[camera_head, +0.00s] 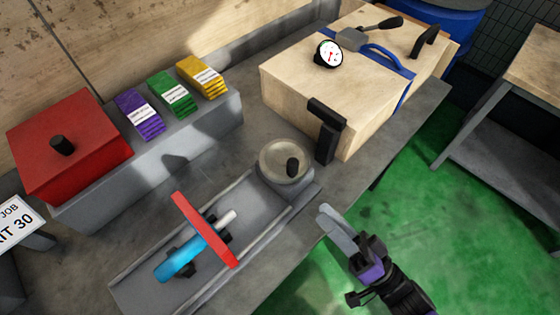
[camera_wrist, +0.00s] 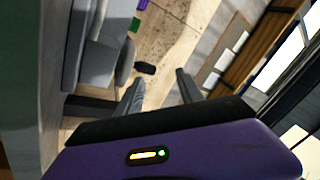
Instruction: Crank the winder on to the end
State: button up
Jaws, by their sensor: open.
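The winder is a grey round handwheel (camera_head: 273,160) with a black upright crank knob (camera_head: 292,167), at the right end of the grey slide bed (camera_head: 240,212). On the bed sits a blue cylinder (camera_head: 178,264) with a white tip behind a red crossbar (camera_head: 204,228). My gripper (camera_head: 328,214) is open and empty, to the lower right of the winder, apart from it. In the wrist view the fingers (camera_wrist: 160,84) are spread, with the wheel (camera_wrist: 125,62) and black knob (camera_wrist: 146,68) beyond them, the knob lying between the finger lines.
A wooden box (camera_head: 300,90) with a dial gauge (camera_head: 328,54) and black bracket (camera_head: 325,130) stands behind the winder. A red box (camera_head: 85,150) and purple, green and yellow labelled blocks (camera_head: 174,95) stand on a grey ledge at left. Green floor (camera_head: 400,195) is open at right.

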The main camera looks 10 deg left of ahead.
aim_at(279, 171)
jog(key=w+a+r+n+g, duration=0.1)
jog(key=w+a+n+g, duration=0.1)
jog(key=w+n+g, duration=0.45)
jog(key=w+a+r+n+g, duration=0.2)
jog(key=n+g, duration=0.1)
jog(key=n, duration=0.6)
jog(key=shift+w+a+f+p, duration=0.1)
jog(key=shift+w+a+p, duration=0.15)
jog(key=shift+a, duration=1)
jog(key=shift+w+a+f+p, duration=0.1)
jog(key=shift+w+a, duration=0.2)
jog(key=shift+a, duration=0.9)
jog(key=shift+w+a+p, duration=0.2)
jog(key=shift+w+a, duration=0.1)
jog(key=shift+a, duration=0.95)
jog(key=shift+c, duration=0.2)
grip_shut()
